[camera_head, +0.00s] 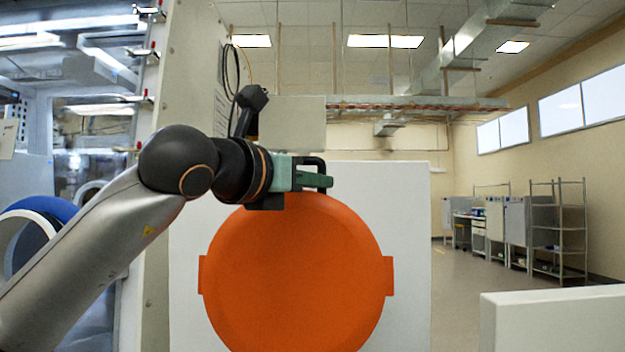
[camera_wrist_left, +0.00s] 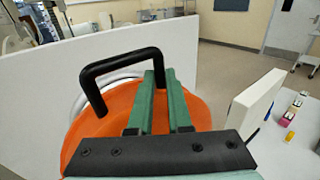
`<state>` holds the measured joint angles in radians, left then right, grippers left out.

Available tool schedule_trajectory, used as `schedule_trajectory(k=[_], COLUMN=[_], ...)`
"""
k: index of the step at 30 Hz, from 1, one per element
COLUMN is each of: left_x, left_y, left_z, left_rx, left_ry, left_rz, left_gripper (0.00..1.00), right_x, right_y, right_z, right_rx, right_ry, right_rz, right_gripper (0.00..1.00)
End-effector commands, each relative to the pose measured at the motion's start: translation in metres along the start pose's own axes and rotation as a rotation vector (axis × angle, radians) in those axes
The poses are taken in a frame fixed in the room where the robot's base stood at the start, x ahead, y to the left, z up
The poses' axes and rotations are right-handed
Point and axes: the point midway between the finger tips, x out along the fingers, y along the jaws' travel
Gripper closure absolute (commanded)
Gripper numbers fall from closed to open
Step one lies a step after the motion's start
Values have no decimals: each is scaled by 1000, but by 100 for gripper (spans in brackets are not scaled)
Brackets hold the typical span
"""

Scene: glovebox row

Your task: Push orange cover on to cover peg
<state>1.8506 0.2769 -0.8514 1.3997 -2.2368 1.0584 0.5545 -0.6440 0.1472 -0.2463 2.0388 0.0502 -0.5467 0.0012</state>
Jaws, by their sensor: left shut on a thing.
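The orange cover (camera_head: 295,270) is a large round disc, upright in front of a white panel in the head view. It also shows in the wrist view (camera_wrist_left: 86,130), partly behind my fingers. A black bar handle (camera_wrist_left: 122,64) stands at the cover's top. My left gripper (camera_head: 318,180) is at the cover's upper edge, with its green fingers shut on one leg of the handle; the fingers also show in the wrist view (camera_wrist_left: 162,82). I cannot make out the cover peg. My right gripper is not in view.
The white panel (camera_head: 408,240) stands behind the cover. At left is a glovebox with a blue-rimmed port (camera_head: 45,207). A low white wall (camera_head: 550,320) is at lower right. Small items (camera_wrist_left: 297,105) lie on a white surface in the wrist view. Open floor lies at right, before shelves (camera_head: 558,230).

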Motion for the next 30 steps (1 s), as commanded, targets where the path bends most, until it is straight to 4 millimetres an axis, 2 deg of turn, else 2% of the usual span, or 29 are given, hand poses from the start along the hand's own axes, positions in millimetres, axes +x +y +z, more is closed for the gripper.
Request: schedule_trajectory(k=[30], left_x=[12], left_y=[8], left_z=[2], left_rx=[1], left_ry=[-5], left_rz=[0], left_gripper=[100], right_x=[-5], right_y=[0], right_z=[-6], right_rx=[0], right_ry=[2], right_rz=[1], right_gripper=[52])
